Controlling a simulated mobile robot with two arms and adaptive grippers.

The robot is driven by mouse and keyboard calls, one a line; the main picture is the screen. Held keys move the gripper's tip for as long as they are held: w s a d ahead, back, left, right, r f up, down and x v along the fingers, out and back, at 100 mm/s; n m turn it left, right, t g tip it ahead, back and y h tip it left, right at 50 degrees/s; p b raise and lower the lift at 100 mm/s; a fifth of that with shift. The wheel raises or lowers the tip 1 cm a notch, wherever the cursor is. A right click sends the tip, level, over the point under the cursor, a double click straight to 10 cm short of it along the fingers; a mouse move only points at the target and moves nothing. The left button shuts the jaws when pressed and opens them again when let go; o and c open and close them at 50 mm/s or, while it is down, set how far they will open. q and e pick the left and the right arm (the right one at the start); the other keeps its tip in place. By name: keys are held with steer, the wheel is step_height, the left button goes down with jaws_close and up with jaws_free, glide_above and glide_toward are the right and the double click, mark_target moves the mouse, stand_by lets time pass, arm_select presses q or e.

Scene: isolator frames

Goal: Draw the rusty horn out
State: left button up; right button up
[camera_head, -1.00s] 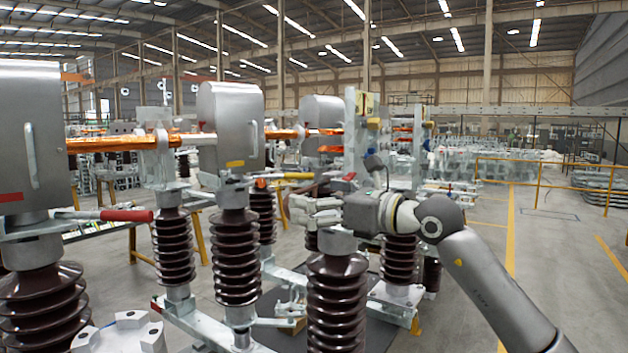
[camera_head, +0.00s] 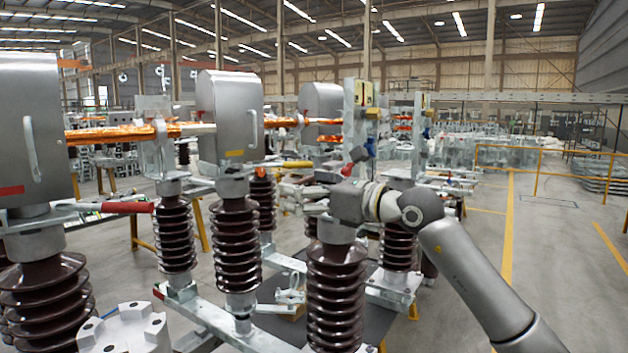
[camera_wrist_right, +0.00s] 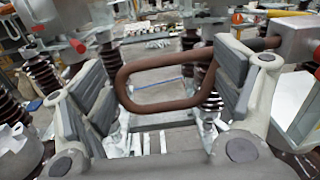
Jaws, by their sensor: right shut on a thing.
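The rusty horn (camera_wrist_right: 165,62) is a brown bent loop between the two grey finger pads of my right gripper (camera_wrist_right: 168,88) in the right wrist view. The right pad lies against it, and my right gripper is shut on it. A rod continues behind the right finger toward a grey metal housing (camera_wrist_right: 284,38); whether it is still seated there is hidden. In the head view my right gripper (camera_head: 300,196) reaches in from the right among the isolator posts. The horn is too hidden there to make out. My left gripper is not in view.
Dark brown ribbed insulators (camera_head: 337,290) stand close below and around my right gripper. Grey metal housings (camera_head: 230,115) and copper bars (camera_head: 110,133) are to its left. A yellow railing (camera_head: 540,165) stands at the right. The floor at the right is clear.

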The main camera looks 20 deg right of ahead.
steer(key=shift+c, duration=0.8)
steer(key=shift+r, duration=0.1)
steer(key=shift+s+a+f+b, duration=0.2)
steer(key=shift+a+f+b, duration=0.2)
steer(key=shift+a, duration=0.15)
steer(key=s+a, duration=0.1)
steer(key=a+b, duration=0.1)
steer(key=s+a, duration=0.1)
steer(key=a, duration=0.1)
steer(key=shift+s+a+r+b, duration=0.1)
steer(key=shift+s+b, duration=0.25)
